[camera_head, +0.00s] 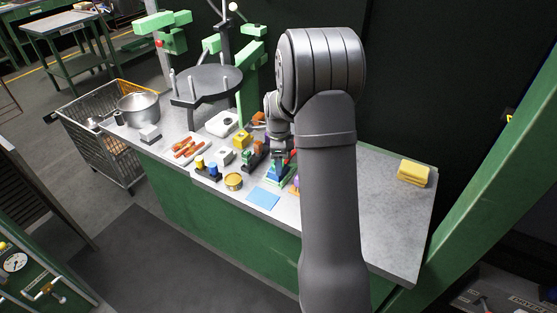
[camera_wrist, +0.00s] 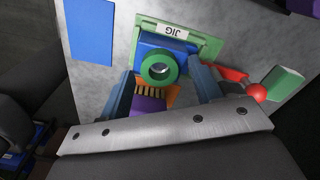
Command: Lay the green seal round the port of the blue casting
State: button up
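The blue casting (camera_wrist: 147,50) sits in a green jig (camera_wrist: 211,47) labelled JIG in the wrist view. The green seal (camera_wrist: 145,68) is a thick ring at the front of the casting. My gripper (camera_wrist: 161,76) is open, one finger on either side of the seal, with a visible gap to each. In the head view the casting and jig (camera_head: 280,177) are small, below my wrist and partly hidden by my arm.
A blue sheet (camera_wrist: 90,30) lies left of the jig. A purple item (camera_wrist: 148,104) and a brown comb-like part sit close below the seal. A red ball (camera_wrist: 256,93) and a green block (camera_wrist: 281,83) are at right. A yellow sponge-like block (camera_head: 413,172) lies far right, with clear bench around it.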

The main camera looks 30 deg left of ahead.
notch_tip(320, 180, up, 8)
jog(key=shift+r, duration=0.25)
dwell(0.5)
jog(key=shift+f, duration=2.05)
jog(key=shift+f, duration=0.15)
